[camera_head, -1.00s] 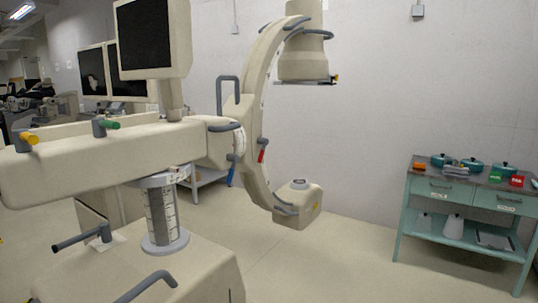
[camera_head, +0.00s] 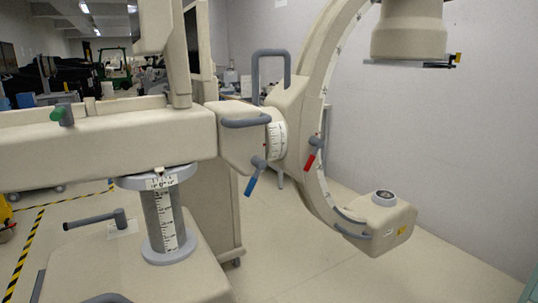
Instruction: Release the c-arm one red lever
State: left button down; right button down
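The beige C-arm (camera_head: 322,75) stands in the middle of the head view, its curved arc running from upper right down to the detector box (camera_head: 378,222). The red lever (camera_head: 310,160) sits on the arc's holder, tilted, its red end pointing down and to the left. A blue lever (camera_head: 251,184) hangs to its left, below the grey handle and beside the ringed scale joint. A green-tipped lever (camera_head: 62,115) is on the horizontal beam at the left. Neither of my grippers is in view.
The C-arm's wheeled base (camera_head: 130,265) and scale column (camera_head: 165,222) fill the lower left. A grey handle loop (camera_head: 271,56) stands above the holder. Floor is clear at the lower right, before the white wall. Yellow-black tape (camera_head: 28,250) marks the left floor.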

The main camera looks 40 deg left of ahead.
aim_at(317, 143)
jog(key=i+j+u, duration=0.1)
jog(key=u, duration=0.35)
jog(key=i+u, duration=0.5)
jog(key=u, duration=0.35)
jog(key=i+l+u, duration=0.15)
jog(key=u, duration=0.3)
